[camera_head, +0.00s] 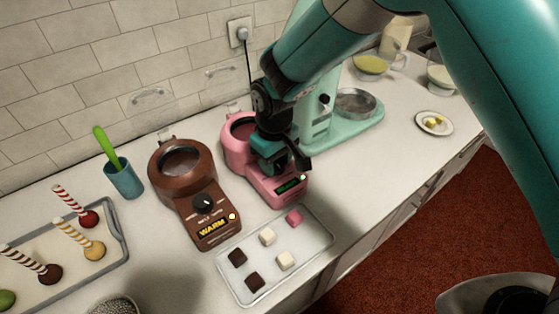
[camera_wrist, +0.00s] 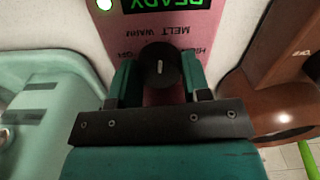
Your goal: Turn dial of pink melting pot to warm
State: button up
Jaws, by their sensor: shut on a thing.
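The pink melting pot (camera_head: 238,130) stands on the counter, partly hidden behind my arm. Its black dial (camera_wrist: 160,66) shows in the wrist view between my gripper's teal fingers (camera_wrist: 160,82), with a short white mark on its face. My gripper (camera_head: 281,165) is shut on the dial from above. The wrist view shows the labels upside down; MELT and WARM are legible beyond the dial, others are partly covered. A green display (camera_wrist: 165,4) there reads READY, with a lit round light (camera_wrist: 104,4) beside it.
A brown melting pot (camera_head: 170,158) with a WARM display stands close on the left. A mint stand mixer (camera_head: 318,115) is close on the right. A tray (camera_head: 310,247) of small cubes lies in front.

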jog(key=n+b, duration=0.1)
jog(key=n, duration=0.5)
jog(key=shift+w+r, duration=0.1)
jog(key=shift+w, duration=0.05)
jog(key=shift+n, duration=0.3)
jog(key=o, duration=0.9)
jog(key=shift+o, duration=0.2)
notch_tip(320, 180, up, 17)
jog(key=b, duration=0.3)
jog(key=shift+r, duration=0.15)
